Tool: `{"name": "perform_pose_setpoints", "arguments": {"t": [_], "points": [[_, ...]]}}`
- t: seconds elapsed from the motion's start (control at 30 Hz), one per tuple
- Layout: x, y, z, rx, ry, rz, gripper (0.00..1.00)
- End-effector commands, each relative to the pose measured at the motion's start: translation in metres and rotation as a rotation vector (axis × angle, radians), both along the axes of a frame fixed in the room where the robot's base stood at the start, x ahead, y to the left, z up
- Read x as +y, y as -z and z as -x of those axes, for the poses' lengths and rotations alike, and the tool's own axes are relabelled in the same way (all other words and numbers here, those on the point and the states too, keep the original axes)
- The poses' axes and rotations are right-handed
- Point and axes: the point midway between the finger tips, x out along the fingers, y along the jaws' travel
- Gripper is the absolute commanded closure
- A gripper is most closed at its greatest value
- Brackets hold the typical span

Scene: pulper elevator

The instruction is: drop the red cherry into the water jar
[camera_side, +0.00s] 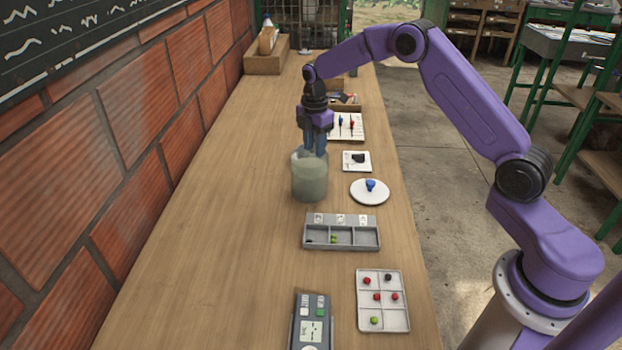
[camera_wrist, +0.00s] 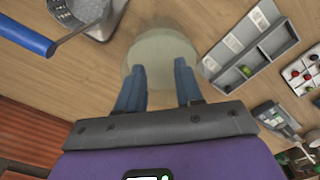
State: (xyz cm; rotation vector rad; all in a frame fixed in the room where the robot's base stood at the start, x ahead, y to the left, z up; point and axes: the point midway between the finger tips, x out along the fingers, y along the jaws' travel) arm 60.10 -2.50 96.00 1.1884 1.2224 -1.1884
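The water jar (camera_side: 309,181), a cloudy grey-green cylinder, stands upright on the wooden bench. My gripper (camera_side: 314,152) points down at the jar's mouth, with its fingertips at or just inside the rim. In the wrist view the jar (camera_wrist: 160,45) shows beyond my gripper's fingertips (camera_wrist: 159,67). The blue fingers are wide apart and I see nothing between them. Several red cherries (camera_side: 376,296) lie in the six-cell tray (camera_side: 397,319), beside a dark one and a green one. I cannot see any cherry in the cloudy jar.
A white plate (camera_side: 368,196) with a blue item stands right of the jar. A keypad device (camera_side: 312,325) lies at the front. The bench left of the jar is clear.

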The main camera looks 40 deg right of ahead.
Motion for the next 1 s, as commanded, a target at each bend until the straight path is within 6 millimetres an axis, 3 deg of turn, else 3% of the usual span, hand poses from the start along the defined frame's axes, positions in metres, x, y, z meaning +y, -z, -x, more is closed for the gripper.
{"name": "perform_pose_setpoints", "arguments": {"t": [0.27,0.43,1.0], "points": [[0.000,-0.001,0.000,-0.001,0.000,0.000,0.65],[0.000,-0.015,-0.001,-0.003,0.000,0.000,0.65],[0.000,-0.131,-0.001,-0.005,0.000,0.000,0.65]]}}
